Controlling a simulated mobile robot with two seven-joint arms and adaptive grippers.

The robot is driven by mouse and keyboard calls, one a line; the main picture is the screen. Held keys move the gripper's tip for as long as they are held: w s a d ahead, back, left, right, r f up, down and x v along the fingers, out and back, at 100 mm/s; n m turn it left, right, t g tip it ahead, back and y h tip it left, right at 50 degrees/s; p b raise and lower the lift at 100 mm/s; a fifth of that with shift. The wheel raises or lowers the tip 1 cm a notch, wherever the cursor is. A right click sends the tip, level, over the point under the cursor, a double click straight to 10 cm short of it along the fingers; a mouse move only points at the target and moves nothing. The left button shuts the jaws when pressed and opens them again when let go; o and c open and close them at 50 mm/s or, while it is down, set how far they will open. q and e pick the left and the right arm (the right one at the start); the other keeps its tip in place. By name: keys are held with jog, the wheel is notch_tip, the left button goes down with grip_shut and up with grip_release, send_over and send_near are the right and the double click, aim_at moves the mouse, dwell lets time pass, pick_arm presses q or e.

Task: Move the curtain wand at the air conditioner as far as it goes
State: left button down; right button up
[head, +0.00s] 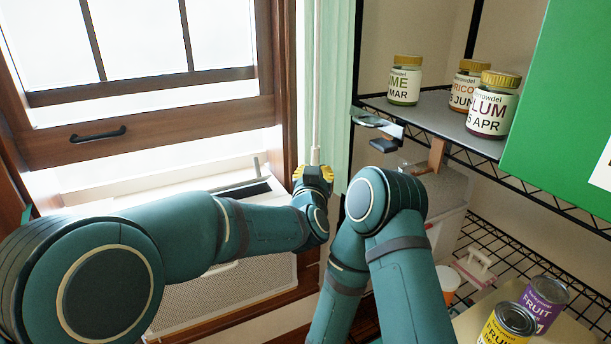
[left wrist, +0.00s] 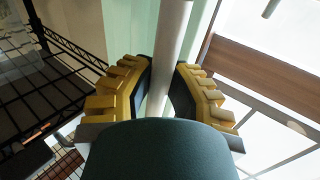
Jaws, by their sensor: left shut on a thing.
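The curtain wand (head: 316,90) is a thin pale rod hanging upright along the right side of the window frame, in front of the pale green curtain (head: 339,100). My left gripper (head: 314,172) is shut on the wand near its lower end. In the left wrist view the wand (left wrist: 174,45) runs between the yellow-padded fingers of my left gripper (left wrist: 165,88). The air conditioner (head: 215,298) is a white unit with a grille, low in the window and partly hidden by my left arm. My right arm shows in the head view, but its gripper is not visible.
A black wire rack stands right of the curtain. Its upper shelf (head: 432,112) holds labelled jars, including a green one (head: 405,82) and a plum one (head: 493,108). A green panel (head: 570,110) is at the far right. Cans, including a yellow one (head: 508,325), sit lower down.

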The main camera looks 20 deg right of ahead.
pick_arm(q)
jog(key=shift+d, duration=0.2)
jog(key=c, duration=0.9)
grip_release()
jog(key=shift+s+d, duration=0.1)
jog(key=shift+d, duration=0.05)
jog(key=shift+a, duration=0.2)
jog(key=v, duration=1.1)
jog(key=shift+s+a, duration=0.1)
jog(key=shift+s, duration=0.3)
